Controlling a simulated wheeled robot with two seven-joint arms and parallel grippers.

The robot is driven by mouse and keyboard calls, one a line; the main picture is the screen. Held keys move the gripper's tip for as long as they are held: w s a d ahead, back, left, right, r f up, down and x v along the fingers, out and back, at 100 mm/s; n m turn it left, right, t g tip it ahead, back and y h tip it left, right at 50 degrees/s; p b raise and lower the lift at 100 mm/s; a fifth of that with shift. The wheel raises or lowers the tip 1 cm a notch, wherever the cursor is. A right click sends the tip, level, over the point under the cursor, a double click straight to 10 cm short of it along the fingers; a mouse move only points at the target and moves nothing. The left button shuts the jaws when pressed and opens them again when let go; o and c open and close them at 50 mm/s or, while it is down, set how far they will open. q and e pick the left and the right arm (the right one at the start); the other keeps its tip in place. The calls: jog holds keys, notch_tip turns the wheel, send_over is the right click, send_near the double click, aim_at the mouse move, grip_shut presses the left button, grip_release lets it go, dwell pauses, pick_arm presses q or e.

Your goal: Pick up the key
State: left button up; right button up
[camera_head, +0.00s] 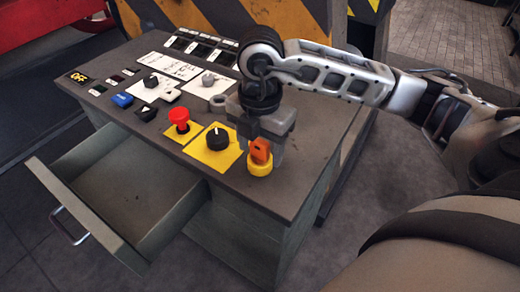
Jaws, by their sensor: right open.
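An orange key (260,150) stands upright in a round yellow lock (260,168) near the front right corner of the control desk. My right gripper (263,142) points down over it from above, its fingers apart around or just behind the key. I cannot tell whether a finger touches it. The gripper hides part of the desk top behind the key. My left gripper is not in view.
A black knob on a yellow plate (218,138) and a red button (180,119) sit close left of the key. More switches cover the desk top (265,200). An empty drawer (125,195) stands open at the front left. A striped barrier (270,18) stands behind.

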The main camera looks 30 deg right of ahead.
jog(key=c, duration=1.1)
jog(key=shift+r, duration=0.1)
